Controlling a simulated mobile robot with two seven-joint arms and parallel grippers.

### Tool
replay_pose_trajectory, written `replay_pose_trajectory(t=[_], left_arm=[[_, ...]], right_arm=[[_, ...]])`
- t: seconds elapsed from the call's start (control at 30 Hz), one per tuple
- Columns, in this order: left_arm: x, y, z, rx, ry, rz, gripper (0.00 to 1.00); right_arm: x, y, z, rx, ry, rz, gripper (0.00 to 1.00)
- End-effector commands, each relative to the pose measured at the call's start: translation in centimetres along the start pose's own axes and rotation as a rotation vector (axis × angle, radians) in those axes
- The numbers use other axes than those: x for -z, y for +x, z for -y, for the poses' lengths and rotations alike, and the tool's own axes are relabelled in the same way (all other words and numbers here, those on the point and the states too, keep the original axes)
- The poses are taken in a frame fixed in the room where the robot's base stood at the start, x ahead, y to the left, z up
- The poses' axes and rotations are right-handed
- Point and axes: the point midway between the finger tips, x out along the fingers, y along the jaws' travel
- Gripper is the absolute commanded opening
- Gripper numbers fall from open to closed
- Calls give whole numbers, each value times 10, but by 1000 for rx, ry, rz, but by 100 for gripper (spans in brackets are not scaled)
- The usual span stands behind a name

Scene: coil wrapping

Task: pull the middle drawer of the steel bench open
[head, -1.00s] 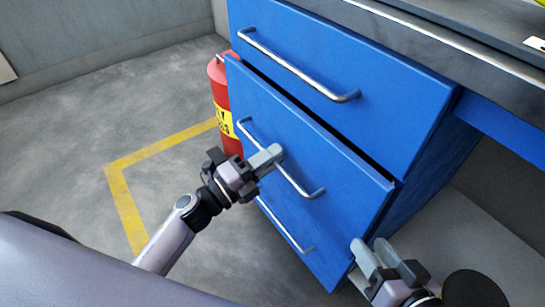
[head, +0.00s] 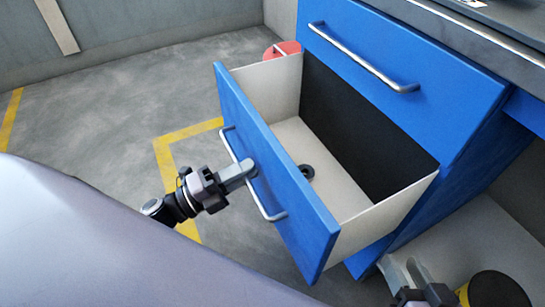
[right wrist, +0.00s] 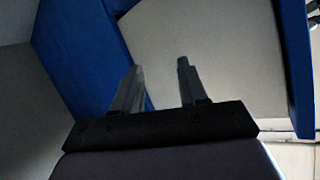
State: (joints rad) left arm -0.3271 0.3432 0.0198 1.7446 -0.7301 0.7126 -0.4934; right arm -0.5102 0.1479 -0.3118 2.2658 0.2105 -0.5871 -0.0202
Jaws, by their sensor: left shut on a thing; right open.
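The middle drawer (head: 295,210) of the blue bench stands well open, its pale inside and dark back showing. A small dark round thing (head: 307,172) lies in it. Its steel bar handle (head: 272,213) runs along the front. My left gripper (head: 250,171) is shut on the middle of this handle. My right gripper (head: 405,272) is open and empty, low beside the bench at the bottom right. It also shows open in the right wrist view (right wrist: 158,68), near blue and pale surfaces.
The top drawer (head: 440,110) is shut, under the worktop (head: 470,45). The lower drawer is mostly hidden by the open one. A red extinguisher (head: 283,49) shows behind the drawer. A black round thing (head: 499,291) stands at the bottom right. Floor at left is clear.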

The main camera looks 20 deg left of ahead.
Motion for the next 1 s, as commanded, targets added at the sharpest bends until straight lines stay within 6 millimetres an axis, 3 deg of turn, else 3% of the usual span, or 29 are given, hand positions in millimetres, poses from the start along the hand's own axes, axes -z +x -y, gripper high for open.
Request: replay_pose_trajectory(t=[0.2,0.4,0.63,1.0], left_arm=[[-1,-54,11,-6,-1,4,0],[-1,-88,18,-4,0,3,0],[-1,-108,22,0,1,3,0],[-2,-113,22,0,1,4,0]], right_arm=[[-1,-6,-4,-24,-28,19,43],[1,-9,-7,-42,-48,23,43],[-3,-12,-9,-53,-54,35,43],[-4,-12,-10,-57,-57,37,43]])
